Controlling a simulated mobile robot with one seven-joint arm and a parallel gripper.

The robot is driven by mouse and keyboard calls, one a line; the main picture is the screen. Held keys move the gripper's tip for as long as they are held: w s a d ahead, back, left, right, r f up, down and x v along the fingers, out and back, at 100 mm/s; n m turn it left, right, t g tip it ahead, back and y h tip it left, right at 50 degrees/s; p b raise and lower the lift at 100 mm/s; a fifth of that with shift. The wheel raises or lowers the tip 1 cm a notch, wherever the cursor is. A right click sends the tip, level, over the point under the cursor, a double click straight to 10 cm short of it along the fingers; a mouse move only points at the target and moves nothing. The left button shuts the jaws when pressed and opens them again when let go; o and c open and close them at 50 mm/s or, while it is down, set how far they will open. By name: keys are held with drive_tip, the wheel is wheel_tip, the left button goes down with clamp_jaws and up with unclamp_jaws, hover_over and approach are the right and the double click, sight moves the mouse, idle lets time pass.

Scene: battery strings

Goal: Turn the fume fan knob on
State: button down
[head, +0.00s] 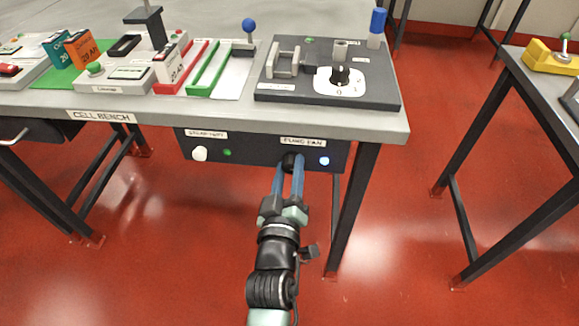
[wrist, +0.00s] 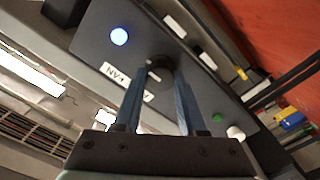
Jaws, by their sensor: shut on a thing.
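The fume fan knob (head: 291,162) is a small black knob on the dark panel under the bench edge, below the "FUME FAN" label (head: 303,142). My gripper (head: 290,168) has its two blue fingers shut on the knob. In the wrist view the knob (wrist: 160,66) sits between the tips of my gripper (wrist: 161,80), partly hidden by them. A round light (head: 324,161) to the right of the knob glows blue-white; it also shows lit in the wrist view (wrist: 119,36).
A white knob (head: 199,154) and a green light (head: 227,153) are on the left of the same panel. The grey bench (head: 385,124) overhangs the panel and carries several devices, including a black dial plate (head: 384,84). A bench leg (head: 352,210) stands right of my arm.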

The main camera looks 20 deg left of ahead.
idle(0.4)
drive_tip(key=shift+c, duration=2.4)
unclamp_jaws()
drive_tip(key=v, duration=1.3)
drive_tip(key=shift+w+r, duration=0.1)
